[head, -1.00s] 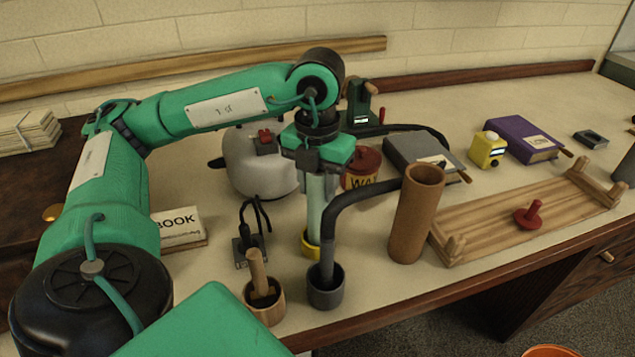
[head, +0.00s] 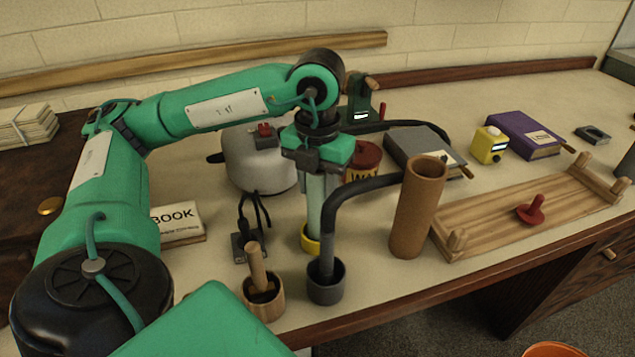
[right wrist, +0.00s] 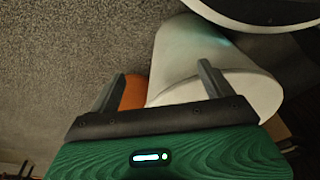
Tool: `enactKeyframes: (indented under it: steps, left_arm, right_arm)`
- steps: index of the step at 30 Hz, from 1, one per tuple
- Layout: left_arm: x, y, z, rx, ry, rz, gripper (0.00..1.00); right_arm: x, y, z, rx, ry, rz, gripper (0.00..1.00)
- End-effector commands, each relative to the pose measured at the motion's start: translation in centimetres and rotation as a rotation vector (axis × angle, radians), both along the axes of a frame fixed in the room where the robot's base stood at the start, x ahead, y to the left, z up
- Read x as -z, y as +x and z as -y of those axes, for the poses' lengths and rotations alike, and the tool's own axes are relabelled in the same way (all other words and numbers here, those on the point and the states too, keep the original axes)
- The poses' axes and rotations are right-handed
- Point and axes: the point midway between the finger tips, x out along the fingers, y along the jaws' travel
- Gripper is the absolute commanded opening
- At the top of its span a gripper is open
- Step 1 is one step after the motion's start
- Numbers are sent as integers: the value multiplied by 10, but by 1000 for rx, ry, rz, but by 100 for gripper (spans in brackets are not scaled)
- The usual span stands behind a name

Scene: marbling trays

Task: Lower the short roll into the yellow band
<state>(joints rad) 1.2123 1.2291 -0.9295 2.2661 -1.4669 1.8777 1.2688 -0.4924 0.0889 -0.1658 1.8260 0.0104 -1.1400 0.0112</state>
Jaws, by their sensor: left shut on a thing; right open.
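My left gripper (head: 317,172) points straight down and is shut on the short roll (head: 315,205), a pale greenish-white upright cylinder. The yellow band (head: 308,246) is a low ring on the table, directly under the roll. The roll's lower end meets the band and its front rim hides the very bottom, so I cannot tell how deep it sits. A dark bent pipe in front covers the band's right side. My right gripper (right wrist: 160,85) shows only in the right wrist view, open and empty above the floor.
A grey cup (head: 325,289) with the bent pipe and a wooden cup (head: 263,300) with a pestle stand close in front. A tall brown roll (head: 415,215) stands to the right. A white kettle-like pot (head: 255,165) and a red-lidded tin (head: 364,160) stand behind.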

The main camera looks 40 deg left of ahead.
Motion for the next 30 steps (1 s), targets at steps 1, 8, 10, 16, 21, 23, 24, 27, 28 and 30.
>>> enactKeyframes:
  steps: [1,8,10,16,21,23,24,27,28,30]
  left_arm:
    - [1,0,0,0,0,0,1]
    - [5,0,0,0,0,0,1]
    - [6,0,0,0,0,0,1]
    - [9,0,0,0,0,0,1]
    - [11,0,0,0,0,0,1]
    - [12,0,0,0,0,0,1]
    - [13,0,0,0,0,0,1]
    - [14,0,0,0,0,0,1]
    - [15,0,0,0,0,0,1]
    - [16,0,0,0,0,0,1]
  right_arm:
    - [1,0,0,0,0,0,83]
    - [4,0,0,0,0,0,83]
    - [5,0,0,0,0,0,83]
    - [8,0,0,0,0,0,83]
    - [10,0,0,0,0,0,83]
    - [11,0,0,0,0,0,83]
    - [11,0,0,0,0,0,83]
    - [13,0,0,0,0,0,83]
    - [13,0,0,0,0,0,83]
    - [14,0,0,0,0,0,83]
